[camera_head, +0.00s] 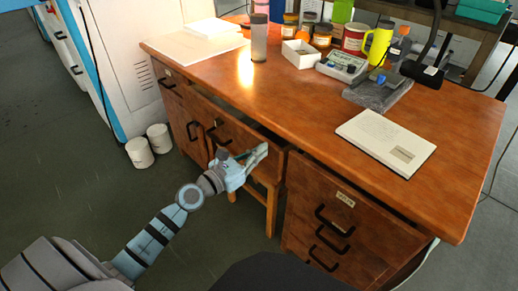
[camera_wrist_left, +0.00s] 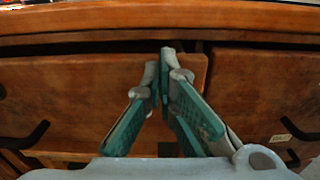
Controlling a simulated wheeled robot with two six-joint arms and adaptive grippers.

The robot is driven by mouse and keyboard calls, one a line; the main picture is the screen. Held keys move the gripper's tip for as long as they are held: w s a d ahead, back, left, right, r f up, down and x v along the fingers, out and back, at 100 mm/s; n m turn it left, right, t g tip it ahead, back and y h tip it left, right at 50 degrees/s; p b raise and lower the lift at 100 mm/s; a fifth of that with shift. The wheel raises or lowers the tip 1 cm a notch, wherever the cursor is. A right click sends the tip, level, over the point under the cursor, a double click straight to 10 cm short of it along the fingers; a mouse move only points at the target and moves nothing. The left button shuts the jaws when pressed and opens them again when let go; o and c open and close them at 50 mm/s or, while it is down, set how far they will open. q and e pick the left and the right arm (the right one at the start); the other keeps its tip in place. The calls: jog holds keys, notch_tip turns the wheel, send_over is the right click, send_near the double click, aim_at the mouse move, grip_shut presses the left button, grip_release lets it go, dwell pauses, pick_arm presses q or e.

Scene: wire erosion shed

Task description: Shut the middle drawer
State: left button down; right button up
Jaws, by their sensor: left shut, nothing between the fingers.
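The middle drawer (camera_head: 238,133) is in the wooden desk, between the left cupboard and the right drawer stack. Its front stands out a little from the desk, with a dark gap behind its top edge. Its black handle (camera_head: 215,133) is on the left part of the front. My left gripper (camera_head: 262,151) is shut and empty at the right part of the drawer front. In the left wrist view the shut fingertips (camera_wrist_left: 165,57) overlap the drawer front (camera_wrist_left: 70,95) near its right end; I cannot tell whether they touch. My right gripper is not in view.
The desk top (camera_head: 290,95) overhangs the drawers. The right drawer stack (camera_head: 335,220) has several black handles and looks shut. Jars, a yellow mug (camera_head: 379,43) and a white box (camera_head: 300,54) stand at the back. Two white pots (camera_head: 139,152) stand on the floor, left.

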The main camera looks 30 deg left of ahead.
pick_arm(q)
jog(key=shift+w, duration=0.1)
jog(key=x, duration=0.2)
jog(key=shift+w+d, duration=0.1)
jog(key=shift+w, duration=0.25)
jog(key=shift+s, duration=0.15)
